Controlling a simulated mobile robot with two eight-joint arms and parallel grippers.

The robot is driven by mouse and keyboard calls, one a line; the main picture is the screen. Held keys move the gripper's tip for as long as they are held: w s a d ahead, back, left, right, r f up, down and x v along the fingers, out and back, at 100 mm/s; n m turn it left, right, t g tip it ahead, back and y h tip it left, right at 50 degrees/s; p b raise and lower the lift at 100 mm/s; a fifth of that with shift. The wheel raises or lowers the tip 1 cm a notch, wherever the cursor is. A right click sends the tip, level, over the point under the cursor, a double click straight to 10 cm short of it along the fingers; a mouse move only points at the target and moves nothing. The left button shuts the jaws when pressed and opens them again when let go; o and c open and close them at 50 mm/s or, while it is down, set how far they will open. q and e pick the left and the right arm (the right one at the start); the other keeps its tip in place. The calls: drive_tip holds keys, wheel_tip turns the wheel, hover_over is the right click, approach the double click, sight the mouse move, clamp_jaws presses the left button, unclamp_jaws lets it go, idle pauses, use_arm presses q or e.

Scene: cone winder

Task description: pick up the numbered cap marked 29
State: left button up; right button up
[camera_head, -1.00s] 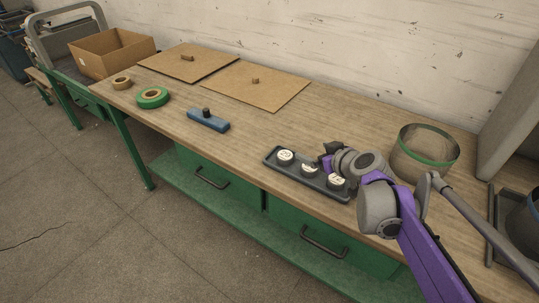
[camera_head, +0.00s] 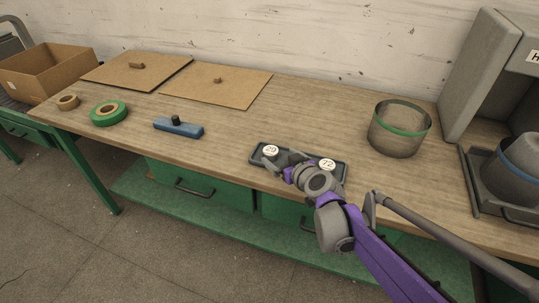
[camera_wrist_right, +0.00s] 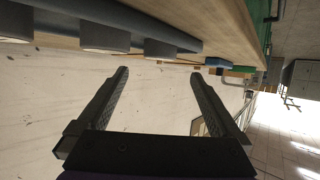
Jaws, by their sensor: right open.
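The numbered cap marked 29 (camera_head: 270,150) is white-topped and sits at the left end of a dark tray (camera_head: 341,175) near the table's front edge. A cap marked 72 (camera_head: 327,164) sits at the tray's right end. My right gripper (camera_head: 288,165) is over the middle of the tray, between these caps, and hides what stands there. In the right wrist view the gripper (camera_wrist_right: 158,75) is open with nothing between its fingers; caps on the tray show beyond it, their numbers unreadable. My left gripper is not in view.
A blue block with a black knob (camera_head: 178,127), a green tape roll (camera_head: 97,115) and a tan roll (camera_head: 68,102) lie left. Two brown boards (camera_head: 225,90) lie behind. A green-banded clear cylinder (camera_head: 399,145) stands right of the tray, before a grey machine (camera_head: 480,75).

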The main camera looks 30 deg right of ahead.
sight(271, 151)
drive_tip(key=b+x, duration=0.1)
drive_tip(key=x, duration=0.5)
drive_tip(key=shift+w+f, duration=0.2)
drive_tip(key=shift+f, duration=0.1)
drive_tip(key=shift+c, duration=0.2)
drive_tip(key=c, duration=1.4)
